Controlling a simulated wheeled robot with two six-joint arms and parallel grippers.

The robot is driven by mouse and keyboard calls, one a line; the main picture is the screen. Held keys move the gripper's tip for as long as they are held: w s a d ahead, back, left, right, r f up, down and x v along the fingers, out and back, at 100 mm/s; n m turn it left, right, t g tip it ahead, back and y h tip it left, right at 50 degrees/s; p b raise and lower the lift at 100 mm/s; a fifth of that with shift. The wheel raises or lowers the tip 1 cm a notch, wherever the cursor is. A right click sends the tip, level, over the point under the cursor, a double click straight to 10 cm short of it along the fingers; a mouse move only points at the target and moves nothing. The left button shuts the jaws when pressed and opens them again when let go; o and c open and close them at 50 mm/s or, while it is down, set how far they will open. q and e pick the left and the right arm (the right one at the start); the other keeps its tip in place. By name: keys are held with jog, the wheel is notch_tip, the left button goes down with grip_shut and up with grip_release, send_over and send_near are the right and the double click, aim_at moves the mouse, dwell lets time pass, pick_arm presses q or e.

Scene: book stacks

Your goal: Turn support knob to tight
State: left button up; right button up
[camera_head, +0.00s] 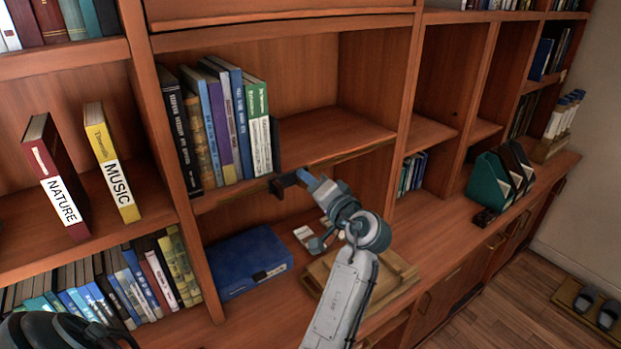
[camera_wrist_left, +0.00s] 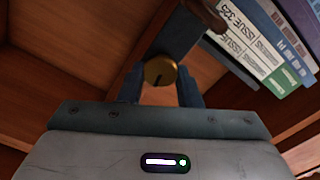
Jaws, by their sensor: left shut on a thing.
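The support knob (camera_wrist_left: 160,71) is a round brass-coloured knob with a short dark mark on its face, seen in the left wrist view. It sits at the lower end of a dark metal support (camera_wrist_left: 184,38). My left gripper (camera_wrist_left: 160,86) has one blue-grey finger on each side of the knob and is shut on it. In the head view, my left gripper (camera_head: 303,178) reaches the front edge of the middle shelf, by a small dark bracket (camera_head: 283,184). The knob cannot be made out there. My right gripper is not in view.
Upright books (camera_head: 215,125) stand on the shelf just left of my gripper. A blue box (camera_head: 243,262) and a wooden tray (camera_head: 398,281) lie on the counter below. The shelf right of the books (camera_head: 335,135) is bare.

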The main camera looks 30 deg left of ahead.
pick_arm(q)
jog(key=shift+m+p, duration=2.3)
jog(key=shift+m, duration=1.3)
jog(key=o, duration=0.7)
jog(key=shift+o, duration=1.4)
jog(key=shift+a, duration=0.1)
jog(key=shift+a+f, duration=0.1)
